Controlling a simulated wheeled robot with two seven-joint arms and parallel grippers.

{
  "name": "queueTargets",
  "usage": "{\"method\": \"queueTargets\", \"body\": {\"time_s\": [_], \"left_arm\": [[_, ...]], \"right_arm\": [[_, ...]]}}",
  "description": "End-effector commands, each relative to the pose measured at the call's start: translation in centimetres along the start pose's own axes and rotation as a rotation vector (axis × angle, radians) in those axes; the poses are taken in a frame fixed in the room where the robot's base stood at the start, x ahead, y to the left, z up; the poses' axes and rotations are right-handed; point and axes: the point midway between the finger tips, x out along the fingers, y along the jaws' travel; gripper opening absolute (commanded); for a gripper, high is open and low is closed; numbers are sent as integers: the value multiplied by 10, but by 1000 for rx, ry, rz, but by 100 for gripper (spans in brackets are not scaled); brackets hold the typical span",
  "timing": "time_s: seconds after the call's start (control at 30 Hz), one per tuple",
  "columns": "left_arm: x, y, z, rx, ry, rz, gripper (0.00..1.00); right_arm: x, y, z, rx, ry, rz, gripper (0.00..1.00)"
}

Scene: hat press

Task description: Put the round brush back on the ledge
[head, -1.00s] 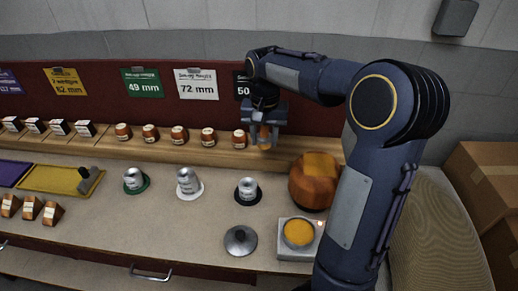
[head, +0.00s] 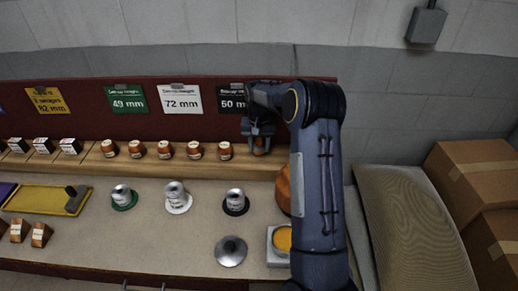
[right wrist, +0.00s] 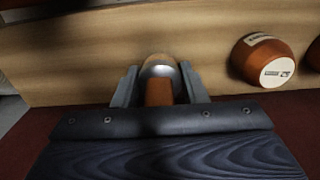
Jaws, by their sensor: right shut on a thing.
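My right gripper (head: 259,142) is at the right end of the wooden ledge (head: 120,164), just right of the row of small pots. In the right wrist view its fingers (right wrist: 158,80) are shut on the round brush (right wrist: 160,92), which shows an orange-brown handle and a silver collar. The brush also shows as a small brown shape in the head view (head: 261,151). It is at the ledge (right wrist: 60,60); I cannot tell whether it touches the ledge. My left gripper is not in view.
Brown pots, the nearest a labelled pot (head: 225,150), stand left on the ledge. Hat-size cards such as the white card (head: 181,99) hang behind. On the counter are several metal pieces, a round lid (head: 231,251) and an orange pad (head: 282,238). Cardboard boxes (head: 470,175) stand right.

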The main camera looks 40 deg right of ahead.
Motion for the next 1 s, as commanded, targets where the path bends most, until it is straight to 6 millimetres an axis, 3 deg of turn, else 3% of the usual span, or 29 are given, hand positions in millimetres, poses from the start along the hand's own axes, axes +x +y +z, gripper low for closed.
{"method": "queueTargets", "body": {"time_s": [0.13, 0.5, 0.53, 0.67, 1.0], "left_arm": [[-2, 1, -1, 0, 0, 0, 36], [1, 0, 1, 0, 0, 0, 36], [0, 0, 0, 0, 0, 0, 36], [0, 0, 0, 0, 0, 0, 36], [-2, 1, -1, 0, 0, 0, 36]], "right_arm": [[20, 0, 1, 1, -3, 1, 12], [26, 0, 1, 0, -1, 0, 12], [25, 0, 1, 0, -1, 0, 41], [25, 0, 1, 0, -1, 0, 58], [21, 0, 1, 1, -1, 0, 60]]}}
